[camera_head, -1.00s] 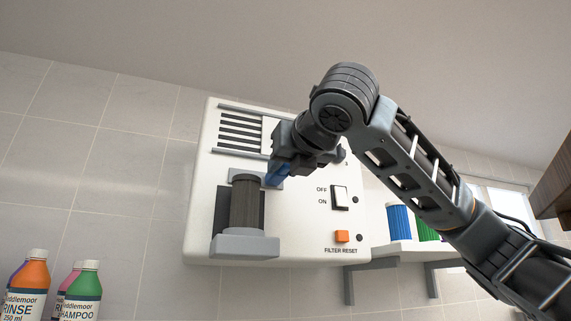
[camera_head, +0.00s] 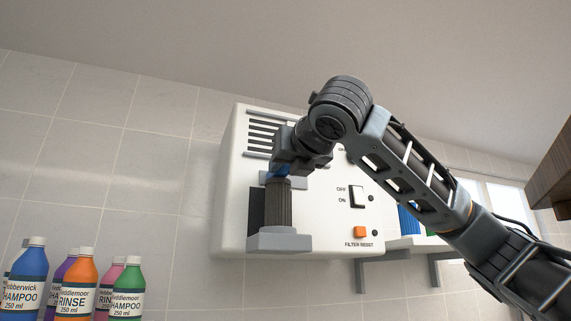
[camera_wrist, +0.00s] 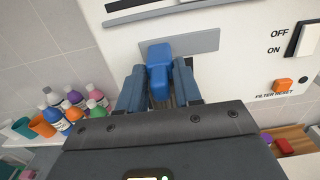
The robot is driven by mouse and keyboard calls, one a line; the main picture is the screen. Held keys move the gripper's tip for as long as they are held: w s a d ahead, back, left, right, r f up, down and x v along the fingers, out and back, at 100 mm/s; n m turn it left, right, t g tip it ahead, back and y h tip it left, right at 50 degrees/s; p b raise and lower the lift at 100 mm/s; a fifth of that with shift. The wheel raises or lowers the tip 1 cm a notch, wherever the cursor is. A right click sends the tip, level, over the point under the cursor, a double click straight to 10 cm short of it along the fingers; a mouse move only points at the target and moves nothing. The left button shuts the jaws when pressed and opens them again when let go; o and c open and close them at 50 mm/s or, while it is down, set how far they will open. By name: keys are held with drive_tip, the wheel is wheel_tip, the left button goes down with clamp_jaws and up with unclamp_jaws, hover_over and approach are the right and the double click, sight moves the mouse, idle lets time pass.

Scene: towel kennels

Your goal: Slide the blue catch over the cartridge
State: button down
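The white wall unit (camera_head: 328,215) holds a dark ribbed cartridge (camera_head: 278,210) upright on a grey ledge (camera_head: 279,241). The blue catch (camera_head: 280,171) shows just above the cartridge's top, partly hidden by my gripper (camera_head: 288,167). In the wrist view the catch (camera_wrist: 160,54) sits on a grey plate (camera_wrist: 205,43), near its left-middle part. My gripper (camera_wrist: 158,84) has one finger close along each side of the catch and appears shut on it. The fingers and palm hide most of the cartridge in the wrist view.
An OFF/ON rocker switch (camera_head: 357,196) and an orange FILTER RESET button (camera_head: 360,232) are right of the cartridge. Several bottles (camera_head: 78,285) stand at lower left. A shelf (camera_head: 405,243) with a blue cylinder (camera_head: 408,221) is at right, partly behind my arm.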

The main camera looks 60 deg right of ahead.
drive_tip(key=c, duration=1)
unclamp_jaws()
drive_tip(key=shift+w+a+r, duration=0.1)
drive_tip(key=shift+a, duration=0.15)
drive_tip(key=shift+c, duration=0.2)
drive_tip(key=shift+s+a, duration=0.2)
drive_tip(key=shift+s, duration=0.25)
drive_tip(key=b+v, duration=0.2)
drive_tip(key=v, duration=0.5)
drive_tip(key=shift+w, duration=0.1)
